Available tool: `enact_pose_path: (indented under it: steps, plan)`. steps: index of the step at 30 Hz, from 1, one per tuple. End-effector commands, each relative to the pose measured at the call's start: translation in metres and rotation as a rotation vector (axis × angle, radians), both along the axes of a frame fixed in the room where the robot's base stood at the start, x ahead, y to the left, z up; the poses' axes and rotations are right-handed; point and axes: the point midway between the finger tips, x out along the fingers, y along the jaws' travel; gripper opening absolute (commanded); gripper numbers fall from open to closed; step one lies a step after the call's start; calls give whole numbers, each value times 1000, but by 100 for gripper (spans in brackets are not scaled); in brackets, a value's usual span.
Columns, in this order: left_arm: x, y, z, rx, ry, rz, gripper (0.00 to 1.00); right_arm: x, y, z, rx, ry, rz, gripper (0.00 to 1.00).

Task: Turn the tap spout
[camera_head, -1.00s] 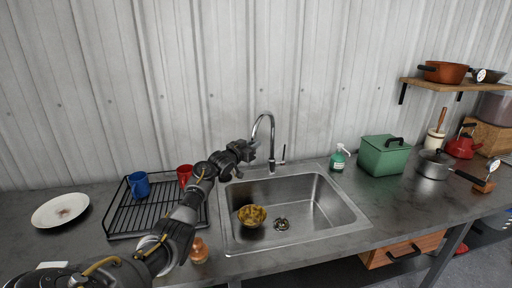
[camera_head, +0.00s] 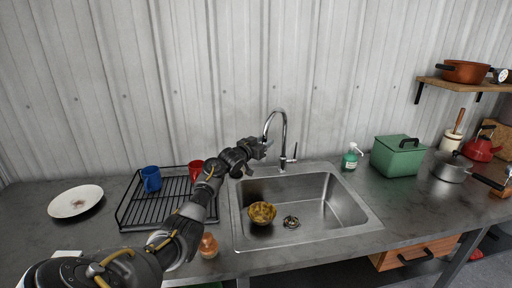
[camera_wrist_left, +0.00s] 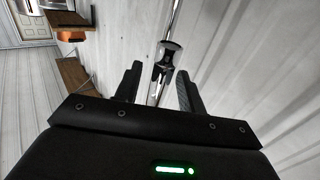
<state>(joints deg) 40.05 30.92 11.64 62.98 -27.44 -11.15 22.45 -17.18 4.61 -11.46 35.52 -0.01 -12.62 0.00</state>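The chrome tap (camera_head: 284,135) stands behind the steel sink, its tall curved spout arching over the basin's back edge. My left gripper (camera_head: 265,147) is at the spout's left side, near its downturned end. In the left wrist view the spout's end (camera_wrist_left: 168,52) lies between the two spread fingers of my left gripper (camera_wrist_left: 158,85). The fingers look open, with gaps on both sides of the spout. The tap's small lever (camera_head: 293,153) is to the right of its base. My right gripper is not in view.
The sink (camera_head: 340,205) holds a yellowish bowl (camera_head: 262,213). Left of it are a black dish rack (camera_head: 135,208) with a blue mug (camera_head: 151,179) and red mug (camera_head: 196,169), and a small orange-brown bottle (camera_head: 208,246). A green soap bottle (camera_head: 350,160) stands right.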

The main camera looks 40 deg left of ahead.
Motion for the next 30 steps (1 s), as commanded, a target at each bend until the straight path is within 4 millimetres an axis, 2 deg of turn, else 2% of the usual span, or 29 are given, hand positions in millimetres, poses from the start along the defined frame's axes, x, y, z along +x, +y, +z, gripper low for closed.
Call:
enact_pose_path:
  steps: [16,21,30]
  plan:
    - [-87,-2,-2,4,-1,1,40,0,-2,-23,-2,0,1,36]
    - [-99,-2,0,2,-2,1,40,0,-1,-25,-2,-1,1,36]
    - [-100,-2,0,1,-1,1,40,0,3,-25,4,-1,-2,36]
